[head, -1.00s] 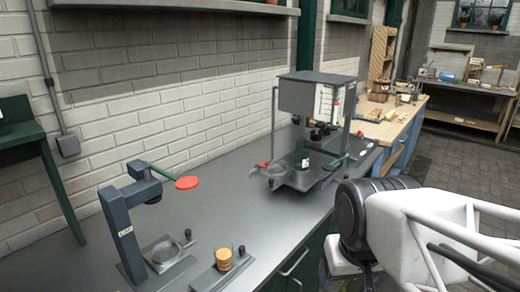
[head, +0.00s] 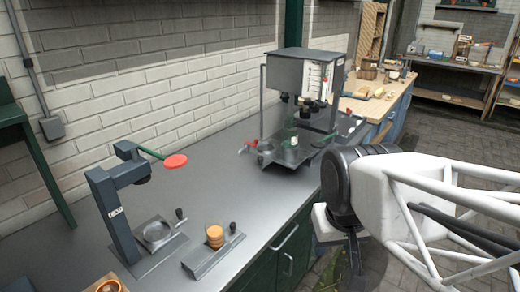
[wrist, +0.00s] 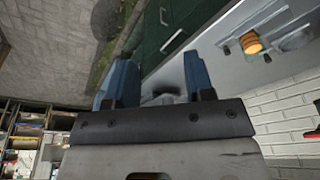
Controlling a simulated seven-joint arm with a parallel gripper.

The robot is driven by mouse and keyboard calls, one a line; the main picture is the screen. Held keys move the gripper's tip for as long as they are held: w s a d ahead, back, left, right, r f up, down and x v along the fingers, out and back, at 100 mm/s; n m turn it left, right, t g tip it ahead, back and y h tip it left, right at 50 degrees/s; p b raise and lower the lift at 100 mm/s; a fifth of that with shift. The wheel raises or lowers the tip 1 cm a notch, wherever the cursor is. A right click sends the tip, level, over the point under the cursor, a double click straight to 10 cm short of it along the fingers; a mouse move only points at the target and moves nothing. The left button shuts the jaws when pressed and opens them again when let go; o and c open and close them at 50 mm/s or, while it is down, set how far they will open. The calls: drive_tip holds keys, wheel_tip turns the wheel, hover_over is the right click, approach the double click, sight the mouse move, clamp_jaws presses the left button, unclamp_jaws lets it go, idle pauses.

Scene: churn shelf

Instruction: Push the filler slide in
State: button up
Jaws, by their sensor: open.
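The filler looks to be the grey box machine (head: 305,72) on posts at the back of the bench, with dark spouts under it. A dark base or slide (head: 290,152) lies below the spouts, with a green-tinted jar (head: 291,140) on it. Red-tipped handles (head: 248,146) stick out at its left; which part slides, and how far it is in, I cannot tell. My gripper (wrist: 158,88) shows blue fingers spread apart in the wrist view, with nothing held. In the head view my arm is at the right, in front of the bench, and the fingertips are not clear.
A capping stand (head: 115,205) with a red-ended lever is at the front left. A small slide (head: 202,264) beside it holds a glass with orange contents (head: 214,236); the glass shows in the wrist view (wrist: 251,43). The bench middle (head: 205,175) is clear.

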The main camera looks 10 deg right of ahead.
drive_tip(key=w+a+r+g, duration=0.1)
drive_tip(key=w+r, duration=0.1)
drive_tip(key=w, duration=1.3)
drive_tip(key=w+a+r, duration=0.1)
drive_tip(key=w+r, duration=0.1)
drive_tip(key=w, duration=1.3)
drive_tip(key=shift+g, duration=0.8)
drive_tip(key=w+a+f, duration=0.1)
drive_tip(key=w+f, duration=0.2)
drive_tip(key=w, duration=0.5)
drive_tip(key=w+a+f, duration=0.1)
drive_tip(key=w+f, duration=0.3)
drive_tip(key=w, duration=0.5)
drive_tip(key=w+a+f, duration=0.1)
drive_tip(key=w+f, duration=0.3)
drive_tip(key=w, duration=0.5)
drive_tip(key=shift+w+a+f, duration=0.1)
drive_tip(key=shift+w+a, duration=0.15)
drive_tip(key=shift+a, duration=0.05)
drive_tip(key=shift+w+a+f, duration=0.1)
drive_tip(key=shift+w+f, duration=0.1)
drive_tip(key=shift+w, duration=0.15)
drive_tip(key=shift+f, duration=3.9)
clamp_jaws()
